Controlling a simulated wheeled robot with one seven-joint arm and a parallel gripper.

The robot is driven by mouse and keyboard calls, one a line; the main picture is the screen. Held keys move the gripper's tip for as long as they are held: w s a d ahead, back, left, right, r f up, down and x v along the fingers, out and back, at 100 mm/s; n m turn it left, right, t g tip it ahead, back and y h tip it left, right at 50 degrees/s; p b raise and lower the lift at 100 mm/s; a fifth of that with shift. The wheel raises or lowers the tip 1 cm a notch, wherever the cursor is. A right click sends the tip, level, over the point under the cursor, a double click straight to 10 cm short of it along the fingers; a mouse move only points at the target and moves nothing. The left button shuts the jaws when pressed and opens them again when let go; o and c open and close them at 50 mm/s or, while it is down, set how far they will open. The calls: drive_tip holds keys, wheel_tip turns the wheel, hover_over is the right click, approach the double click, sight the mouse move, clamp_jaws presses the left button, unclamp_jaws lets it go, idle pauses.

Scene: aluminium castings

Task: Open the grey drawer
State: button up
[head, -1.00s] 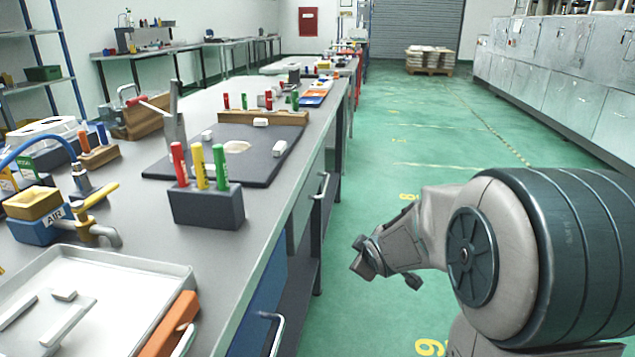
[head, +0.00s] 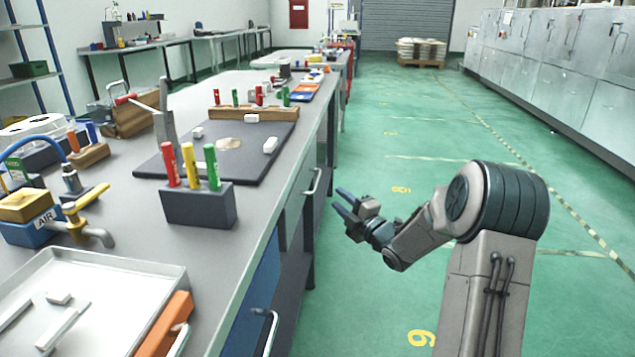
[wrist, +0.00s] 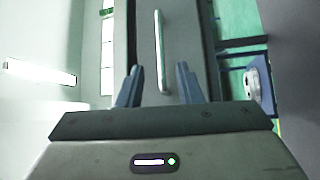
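The grey drawer (head: 298,210) is in the side of the long workbench, with a pale bar handle (head: 316,182). The drawer looks shut. My gripper (head: 341,201) is in the aisle to the right of it, its fingers pointing toward the bench. In the wrist view a grey front (wrist: 146,45) with a bar handle (wrist: 160,45) is ahead. The handle runs up the picture and lies between the two spread blue fingers of my gripper (wrist: 158,70). The gripper is open and holds nothing. I cannot tell how far the fingertips are from the handle.
A blue front (head: 262,285) with its own handle (head: 268,328) is nearer on the same bench (head: 255,215). A pen block (head: 198,205) and a metal tray (head: 150,262) stand on top. The green floor aisle is clear. Metal cabinets (head: 600,60) line the right side.

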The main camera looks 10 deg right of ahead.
sight(318, 179)
drive_tip(key=b+x, duration=0.1)
drive_tip(key=x, duration=1)
drive_tip(key=shift+r, duration=0.1)
drive_tip(key=shift+c, duration=0.2)
clamp_jaws()
